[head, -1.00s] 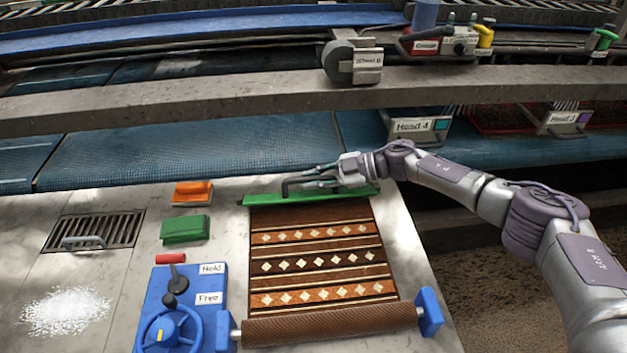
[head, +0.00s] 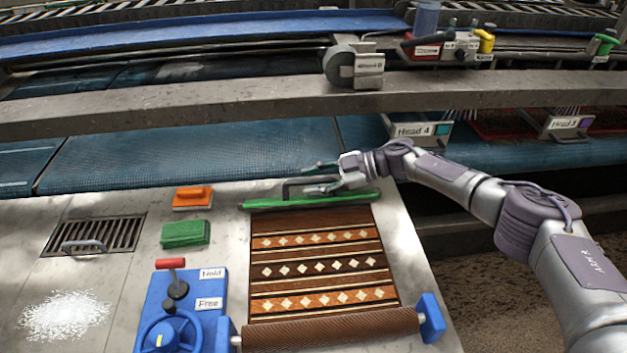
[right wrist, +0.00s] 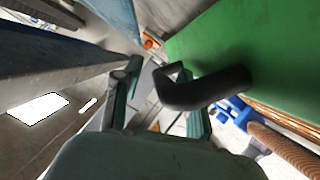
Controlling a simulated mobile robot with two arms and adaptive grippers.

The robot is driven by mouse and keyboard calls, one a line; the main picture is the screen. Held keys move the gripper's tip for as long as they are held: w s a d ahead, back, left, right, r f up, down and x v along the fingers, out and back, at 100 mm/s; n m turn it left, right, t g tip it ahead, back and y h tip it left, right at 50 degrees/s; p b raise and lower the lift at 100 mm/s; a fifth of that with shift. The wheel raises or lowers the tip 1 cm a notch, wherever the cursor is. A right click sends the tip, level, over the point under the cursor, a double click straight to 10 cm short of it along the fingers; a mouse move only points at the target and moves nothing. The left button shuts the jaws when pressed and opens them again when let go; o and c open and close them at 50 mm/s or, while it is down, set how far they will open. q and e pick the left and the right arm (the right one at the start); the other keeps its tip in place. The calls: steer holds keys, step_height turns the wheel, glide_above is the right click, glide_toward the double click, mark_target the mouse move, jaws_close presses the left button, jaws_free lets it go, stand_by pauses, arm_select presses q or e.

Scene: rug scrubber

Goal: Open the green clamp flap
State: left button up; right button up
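The green clamp flap (head: 330,200) lies as a long strip across the far end of the patterned rug (head: 318,255). A dark bent handle (head: 286,190) stands up from it. My right gripper (head: 312,177) is at this handle, just above the flap, with its two fingers apart. In the right wrist view the flap (right wrist: 245,50) fills the upper right. The dark handle (right wrist: 205,92) reaches in between the spread fingers (right wrist: 165,105); I cannot tell whether they touch it. My left gripper is not in view.
A brown roller (head: 330,328) spans the rug's near end. A blue control box (head: 190,300) with lever and wheel stands left of it. A green block (head: 186,233) and an orange tool (head: 192,197) lie on the table. A grey beam (head: 230,100) crosses behind my right gripper.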

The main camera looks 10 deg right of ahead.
steer(key=shift+d, duration=0.2)
steer(key=v, duration=1.1)
steer(key=shift+d+r, duration=0.15)
steer(key=shift+d, duration=0.15)
